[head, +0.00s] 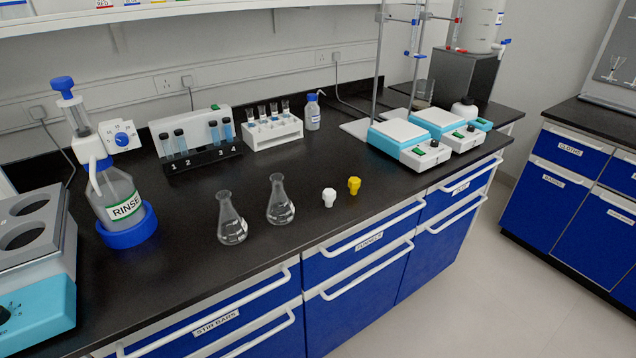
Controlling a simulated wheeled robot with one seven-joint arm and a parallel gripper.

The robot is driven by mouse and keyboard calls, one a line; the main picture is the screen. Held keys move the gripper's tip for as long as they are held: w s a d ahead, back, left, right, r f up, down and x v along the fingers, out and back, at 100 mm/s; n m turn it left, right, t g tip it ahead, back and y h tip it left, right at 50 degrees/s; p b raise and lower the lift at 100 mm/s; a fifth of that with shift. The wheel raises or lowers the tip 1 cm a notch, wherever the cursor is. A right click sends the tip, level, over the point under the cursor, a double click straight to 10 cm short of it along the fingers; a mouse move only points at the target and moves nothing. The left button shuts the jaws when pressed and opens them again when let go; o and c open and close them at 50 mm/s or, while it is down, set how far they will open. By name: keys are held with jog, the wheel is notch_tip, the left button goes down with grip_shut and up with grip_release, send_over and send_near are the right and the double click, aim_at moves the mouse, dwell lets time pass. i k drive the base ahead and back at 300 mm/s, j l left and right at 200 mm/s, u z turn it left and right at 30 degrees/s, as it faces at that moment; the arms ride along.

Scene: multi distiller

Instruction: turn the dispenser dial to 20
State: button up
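The dispenser is a bottle labelled RINSE (117,196) with a pump top and a blue cap (62,84). It stands upright in a blue ring base (128,232) at the left of the black bench. Its dial (122,139) is a blue knob on a white numbered plate at the upper right of the bottle, facing the camera. The numbers and the pointer are too small to read. My gripper is not in view, and nothing touches the dial.
A heater block with round wells (22,228) stands left of the dispenser. A tube rack (198,155) stands behind right. Two flasks (231,218) (280,200) and small white (329,197) and yellow (354,185) pieces stand near the front edge. Bench between dispenser and flasks is clear.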

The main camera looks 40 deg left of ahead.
aim_at(121, 138)
jog(key=i, duration=2)
jog(key=i+l+u, duration=0.1)
jog(key=i+u, duration=0.35)
jog(key=i+l+u, duration=0.45)
jog(key=i, duration=0.15)
jog(key=j+u, duration=0.1)
jog(key=u, duration=3.05)
